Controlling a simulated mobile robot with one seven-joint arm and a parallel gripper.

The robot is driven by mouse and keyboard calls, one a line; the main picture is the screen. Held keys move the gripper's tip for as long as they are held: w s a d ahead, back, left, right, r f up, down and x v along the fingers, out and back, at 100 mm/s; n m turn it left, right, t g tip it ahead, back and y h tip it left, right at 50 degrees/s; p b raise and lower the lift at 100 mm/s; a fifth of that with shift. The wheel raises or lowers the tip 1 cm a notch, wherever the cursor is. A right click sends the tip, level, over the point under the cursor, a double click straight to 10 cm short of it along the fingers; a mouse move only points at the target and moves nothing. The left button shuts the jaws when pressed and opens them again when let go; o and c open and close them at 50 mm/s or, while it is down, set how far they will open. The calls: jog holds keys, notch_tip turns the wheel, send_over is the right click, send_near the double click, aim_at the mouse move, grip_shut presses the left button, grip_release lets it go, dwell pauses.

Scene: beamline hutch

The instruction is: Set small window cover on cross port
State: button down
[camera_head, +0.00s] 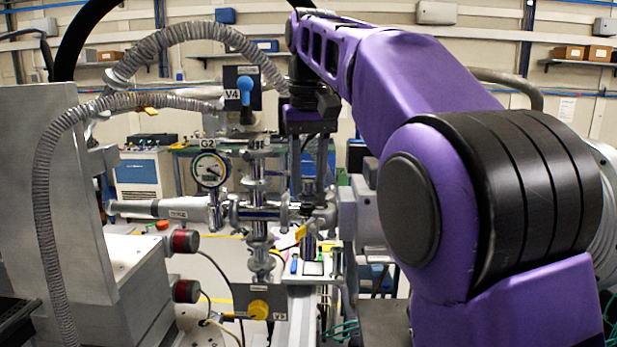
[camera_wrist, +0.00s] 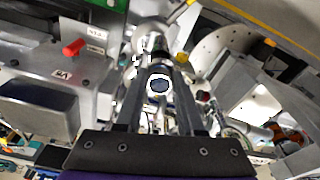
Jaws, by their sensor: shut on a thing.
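My gripper (camera_head: 309,205) points down just right of the steel vacuum cross (camera_head: 258,212) in the head view. Its two long dark fingers reach forward in the wrist view (camera_wrist: 160,62) and are shut on a small dark piece (camera_wrist: 160,45), which I take as the small window cover. The cover is mostly hidden by the fingers, and I cannot make out its shape or whether it touches a port. A white-rimmed round thing with a dark centre (camera_wrist: 159,86) shows between the fingers; I cannot tell what it is.
The G2 gauge (camera_head: 209,170) stands left of the cross, and valve V4 (camera_head: 245,88) is behind and above. A ribbed hose (camera_head: 190,37) arches over them. A yellow knob (camera_head: 258,309) is below. In the wrist view, a red-handled valve (camera_wrist: 74,47) is at the left.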

jog(key=shift+f+b, duration=0.35)
jog(key=shift+f, duration=0.2)
jog(key=shift+c, duration=2.2)
grip_release()
